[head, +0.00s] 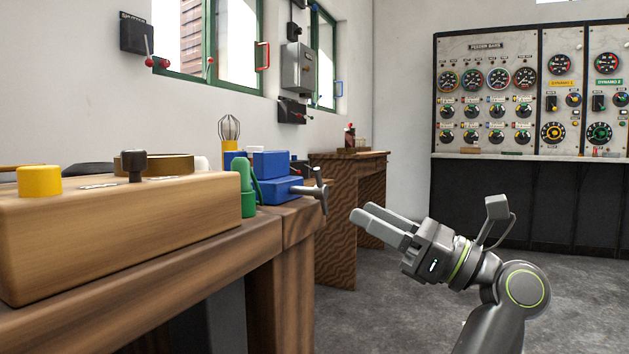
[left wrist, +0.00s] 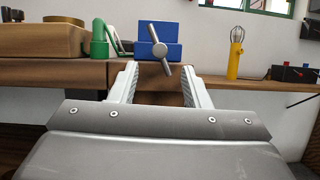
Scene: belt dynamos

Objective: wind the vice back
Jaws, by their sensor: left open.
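The blue vice (head: 280,189) stands at the edge of the wooden bench, with its grey screw and crossbar handle (head: 320,191) sticking out past the edge. My left gripper (head: 361,211) is open and empty, in the air to the right of the handle and a little lower in the head view, apart from it. In the left wrist view the vice (left wrist: 169,32) is straight ahead, beyond the open fingers (left wrist: 158,76). Its handle bar (left wrist: 160,49) there is tilted a little off upright. My right gripper is not in view.
A green clamp-like part (head: 247,187) stands beside the vice, and a wooden box (head: 120,215) with a yellow knob is nearer on the bench. A yellow caged lamp (left wrist: 236,55) is behind. A gauge panel (head: 490,95) stands at the back right. The floor between is clear.

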